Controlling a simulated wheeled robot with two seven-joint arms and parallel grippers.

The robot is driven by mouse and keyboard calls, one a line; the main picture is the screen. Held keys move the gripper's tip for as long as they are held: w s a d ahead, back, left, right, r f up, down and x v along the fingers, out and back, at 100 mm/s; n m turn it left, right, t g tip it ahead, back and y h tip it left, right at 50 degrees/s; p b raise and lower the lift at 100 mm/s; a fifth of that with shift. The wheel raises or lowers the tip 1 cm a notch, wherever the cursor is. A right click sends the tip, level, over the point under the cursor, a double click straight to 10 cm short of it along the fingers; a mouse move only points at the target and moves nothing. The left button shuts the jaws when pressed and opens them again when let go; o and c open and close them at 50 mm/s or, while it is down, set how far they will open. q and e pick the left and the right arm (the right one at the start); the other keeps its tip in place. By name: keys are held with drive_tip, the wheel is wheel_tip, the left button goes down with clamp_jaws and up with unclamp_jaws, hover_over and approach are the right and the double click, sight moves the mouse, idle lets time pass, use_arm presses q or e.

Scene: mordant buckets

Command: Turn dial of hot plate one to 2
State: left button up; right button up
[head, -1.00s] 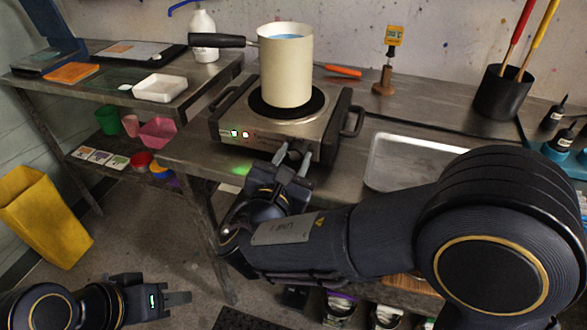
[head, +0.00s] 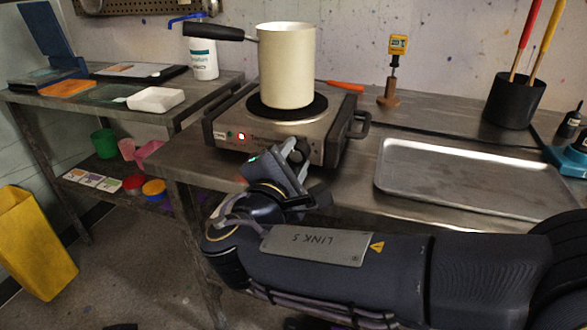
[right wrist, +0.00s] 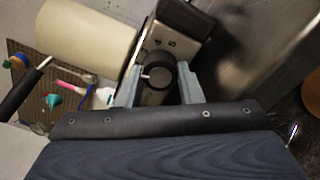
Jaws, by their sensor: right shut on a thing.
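The hot plate (head: 228,124) stands on the steel bench, with a red light lit on its front panel. A cream pot (head: 287,68) with a black handle sits on its dark top. My right gripper (head: 296,151) is at the panel's right part, shut on the dark round dial (right wrist: 157,76). In the right wrist view one grey finger of the gripper (right wrist: 158,84) lies on each side of the dial. A pale mark shows on the dial, and small panel numbers show above it; I cannot tell the setting. My left gripper's fingers are out of view.
A metal tray (head: 470,205) lies right of the hot plate. A wooden stand with a yellow tag (head: 397,45) and an orange-handled tool (head: 346,86) are behind. A black holder (head: 513,102) stands back right. A white bottle (head: 203,58) stands on the left table.

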drive_tip(key=shift+m, duration=0.3)
drive_tip(key=o, duration=1)
drive_tip(key=shift+r, duration=0.4)
wheel_tip(320, 180, up, 3)
drive_tip(key=shift+s+r+p, duration=0.1)
drive_tip(key=shift+s+p, duration=0.05)
drive_tip(key=shift+p, duration=0.5)
drive_tip(key=s+r+p, duration=0.1)
drive_tip(key=s+r, duration=0.2)
drive_tip(key=s, duration=0.1)
drive_tip(key=s+r+p, duration=0.1)
drive_tip(key=s+r, duration=0.2)
drive_tip(key=s, duration=0.2)
drive_tip(key=s+r+p, duration=0.1)
drive_tip(key=s+r, duration=0.2)
drive_tip(key=s, duration=0.1)
drive_tip(key=shift+s+p, duration=0.35)
drive_tip(key=shift+s, duration=0.05)
